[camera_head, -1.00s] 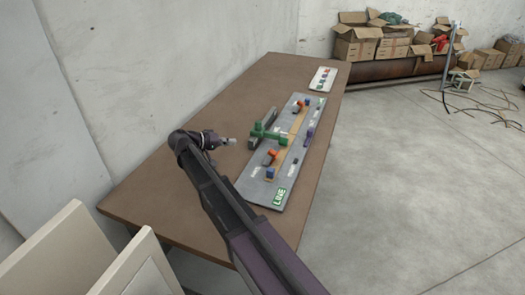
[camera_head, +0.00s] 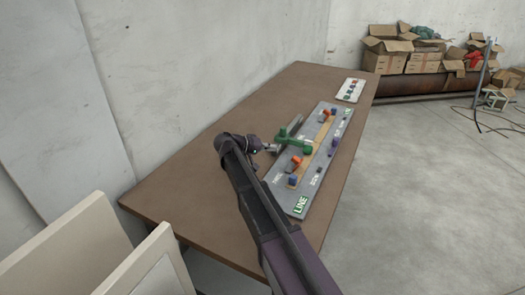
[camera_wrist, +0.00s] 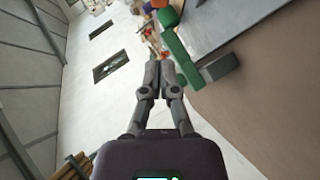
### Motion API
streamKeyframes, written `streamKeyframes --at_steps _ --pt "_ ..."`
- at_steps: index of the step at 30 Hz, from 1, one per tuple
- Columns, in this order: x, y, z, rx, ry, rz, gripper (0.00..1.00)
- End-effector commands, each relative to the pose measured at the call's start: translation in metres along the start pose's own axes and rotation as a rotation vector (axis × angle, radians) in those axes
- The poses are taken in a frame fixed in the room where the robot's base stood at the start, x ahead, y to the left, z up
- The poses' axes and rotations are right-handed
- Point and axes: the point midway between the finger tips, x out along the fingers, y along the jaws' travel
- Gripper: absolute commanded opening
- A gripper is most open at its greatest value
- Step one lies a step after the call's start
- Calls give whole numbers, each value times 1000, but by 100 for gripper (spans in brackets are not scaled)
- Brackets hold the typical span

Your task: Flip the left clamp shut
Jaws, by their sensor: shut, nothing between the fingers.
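A grey board (camera_head: 285,196) lies on the brown table. Two small orange-and-blue fittings sit on it: a near orange part (camera_head: 296,162) with a blue block (camera_head: 294,180), and a far one (camera_head: 327,112). Which is the left clamp I cannot tell, nor how far either is tipped. A green bar (camera_head: 292,141) stands across the board between them. My gripper (camera_head: 273,148) is shut and empty beside the board's left edge, close to the green bar. In the wrist view its fingertips (camera_wrist: 160,66) are together beside the green bar (camera_wrist: 181,58), with an orange part (camera_wrist: 168,16) beyond.
A grey block (camera_head: 295,125) stands along the board's left side by the green bar. A white card with coloured marks (camera_head: 350,90) lies at the far end. Bare table (camera_head: 200,185) lies left of the board.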

Motion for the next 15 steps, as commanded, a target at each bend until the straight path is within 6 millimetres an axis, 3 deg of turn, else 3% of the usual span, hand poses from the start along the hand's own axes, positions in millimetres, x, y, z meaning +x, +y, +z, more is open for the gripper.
streamKeyframes --at_steps 6,15 --pt "35 -2 5 1 -2 1 0" --pt "54 -1 26 0 0 0 0"
